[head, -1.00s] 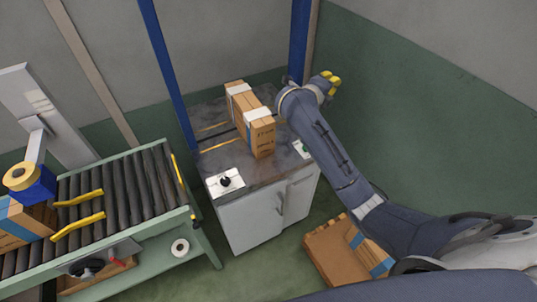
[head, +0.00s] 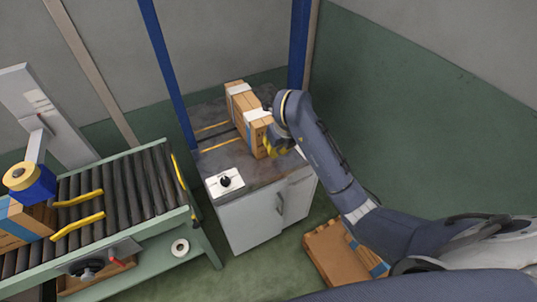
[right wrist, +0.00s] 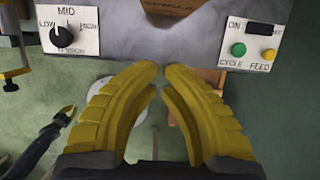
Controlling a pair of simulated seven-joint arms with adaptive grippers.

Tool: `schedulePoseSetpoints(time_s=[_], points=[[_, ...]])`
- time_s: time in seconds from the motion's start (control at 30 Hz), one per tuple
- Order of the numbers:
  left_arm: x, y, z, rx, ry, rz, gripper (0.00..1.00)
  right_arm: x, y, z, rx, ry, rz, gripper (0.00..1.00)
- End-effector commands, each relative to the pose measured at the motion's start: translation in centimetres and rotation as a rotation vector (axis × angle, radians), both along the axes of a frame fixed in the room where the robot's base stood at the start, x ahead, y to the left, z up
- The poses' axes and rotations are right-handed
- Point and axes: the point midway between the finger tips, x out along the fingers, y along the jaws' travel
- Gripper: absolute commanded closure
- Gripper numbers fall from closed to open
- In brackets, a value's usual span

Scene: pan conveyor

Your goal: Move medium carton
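A brown carton (head: 242,108) with white patches and a blue band stands on the dark top of the cabinet in the head view. Its printed edge (right wrist: 178,6) shows at the top of the right wrist view. My right gripper (head: 291,152) is beside the carton's near end, at the cabinet's right side. In the right wrist view its yellow fingertips (right wrist: 162,70) are almost together with nothing between them.
The cabinet (head: 248,222) carries a knob panel (head: 225,182); a button panel (right wrist: 250,45) is at right. Left is a roller conveyor (head: 125,190) with yellow guides and another carton (head: 25,222). A floor box (head: 325,255) holds a blue-banded carton. Blue posts (head: 170,75) rise behind.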

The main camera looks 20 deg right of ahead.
Motion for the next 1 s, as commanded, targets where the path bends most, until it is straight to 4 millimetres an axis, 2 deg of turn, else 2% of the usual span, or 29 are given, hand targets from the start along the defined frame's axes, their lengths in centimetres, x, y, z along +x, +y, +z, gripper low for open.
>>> schedulePoseSetpoints(time_s=[0.57,1.0], points=[[0.0,0.0,0.0,0.000,0.000,0.000,1.00,0.6,0.1,-3.3,0.002,0.011,-0.003,1.00],[0.0,0.0,0.0,0.000,0.001,0.000,1.00,1.8,0.2,-7.6,-0.003,0.015,-0.002,1.00]])
